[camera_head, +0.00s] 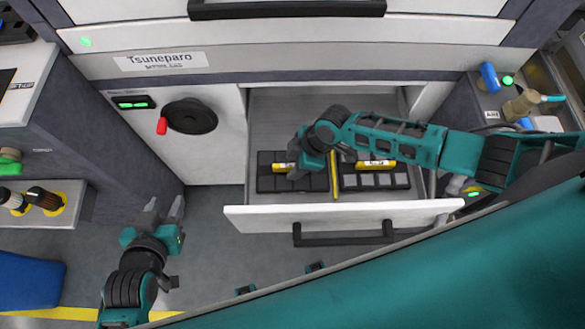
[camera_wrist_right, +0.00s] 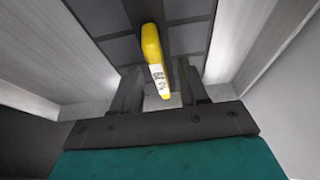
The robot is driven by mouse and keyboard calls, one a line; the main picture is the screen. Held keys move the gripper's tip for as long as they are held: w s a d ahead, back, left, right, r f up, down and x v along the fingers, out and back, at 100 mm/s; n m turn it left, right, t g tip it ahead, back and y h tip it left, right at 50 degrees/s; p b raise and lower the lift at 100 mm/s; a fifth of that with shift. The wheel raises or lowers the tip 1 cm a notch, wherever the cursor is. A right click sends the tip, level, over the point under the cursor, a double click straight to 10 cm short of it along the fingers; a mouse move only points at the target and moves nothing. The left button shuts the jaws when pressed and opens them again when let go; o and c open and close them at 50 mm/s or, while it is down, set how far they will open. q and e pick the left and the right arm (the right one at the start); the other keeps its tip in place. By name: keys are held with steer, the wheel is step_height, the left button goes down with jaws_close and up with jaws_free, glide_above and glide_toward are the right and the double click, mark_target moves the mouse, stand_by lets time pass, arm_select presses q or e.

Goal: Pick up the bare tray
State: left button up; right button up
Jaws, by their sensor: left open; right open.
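An open drawer (camera_head: 385,214) holds two dark compartmented trays. The left tray (camera_head: 264,184) has a yellow handle (camera_head: 281,167) and its visible compartments look empty. The right tray (camera_head: 402,180) also has a yellow handle (camera_head: 376,164) and shows lighter grey patches in its compartments. My right gripper (camera_head: 296,170) is over the left tray at its handle and hides part of it. In the right wrist view its open fingers (camera_wrist_right: 160,90) stand either side of a labelled yellow handle (camera_wrist_right: 155,55); contact cannot be told. My left gripper (camera_head: 163,210) is open and empty, left of the drawer.
A yellow divider (camera_head: 335,177) separates the trays. The drawer front has a black handle (camera_head: 343,236). A white panel with a round black knob (camera_head: 191,116) stands left of the drawer. Dark cabinet sides flank the space; grey floor (camera_head: 215,250) lies clear near my left gripper.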

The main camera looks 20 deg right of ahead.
steer(key=shift+f, duration=0.1)
steer(key=shift+c, duration=0.3)
jaws_close()
